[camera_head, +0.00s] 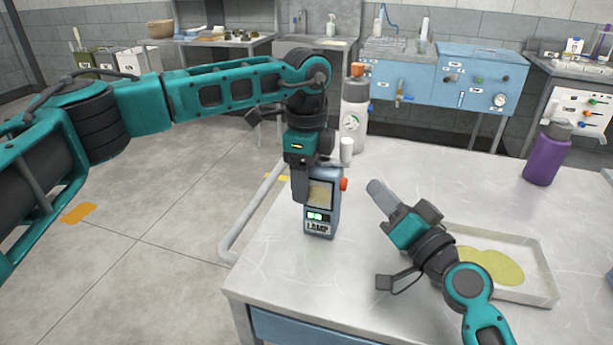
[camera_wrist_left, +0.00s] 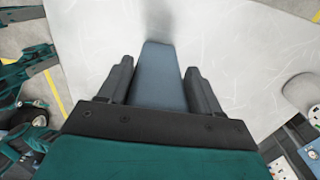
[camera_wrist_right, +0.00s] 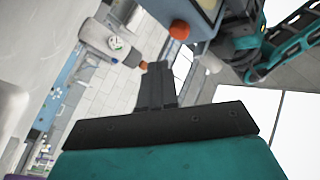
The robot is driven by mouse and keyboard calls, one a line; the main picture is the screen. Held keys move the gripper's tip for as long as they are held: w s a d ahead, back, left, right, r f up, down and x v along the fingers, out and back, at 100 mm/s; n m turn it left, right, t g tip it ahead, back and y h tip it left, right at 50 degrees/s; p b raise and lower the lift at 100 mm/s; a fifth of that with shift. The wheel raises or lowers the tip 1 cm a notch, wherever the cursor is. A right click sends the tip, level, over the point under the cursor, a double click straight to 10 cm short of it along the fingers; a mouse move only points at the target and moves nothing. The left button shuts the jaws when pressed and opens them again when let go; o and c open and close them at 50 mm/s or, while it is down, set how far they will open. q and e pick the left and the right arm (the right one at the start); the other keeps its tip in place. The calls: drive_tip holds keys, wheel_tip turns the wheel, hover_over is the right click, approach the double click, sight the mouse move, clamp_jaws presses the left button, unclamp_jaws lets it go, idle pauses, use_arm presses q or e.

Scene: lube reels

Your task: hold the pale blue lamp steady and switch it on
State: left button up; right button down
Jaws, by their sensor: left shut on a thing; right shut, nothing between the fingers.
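The pale blue lamp (camera_head: 322,228) stands upright near the table's left edge. It has a yellowish panel, small green marks and a "LAMP" label on its front. An orange-red button (camera_head: 344,184) sticks out of its right side. My left gripper (camera_head: 306,184) is shut on the lamp from above; the left wrist view shows the lamp (camera_wrist_left: 158,75) between both fingers. My right gripper (camera_head: 374,188) is shut and empty, a short gap to the right of the button. In the right wrist view, the button (camera_wrist_right: 179,30) is above and right of the fingertips (camera_wrist_right: 157,68).
A white bottle with an orange cap (camera_head: 354,105) stands behind the lamp. A shallow tray (camera_head: 545,275) with a yellow patch lies under and beside my right arm. A purple bottle (camera_head: 547,155) stands at the far right. The table is clear between lamp and tray.

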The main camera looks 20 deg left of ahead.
drive_tip(key=shift+a, duration=1.1)
idle(1.2)
drive_tip(key=shift+a, duration=0.65)
idle(0.4)
drive_tip(key=shift+d, duration=0.7)
drive_tip(key=d, duration=0.6)
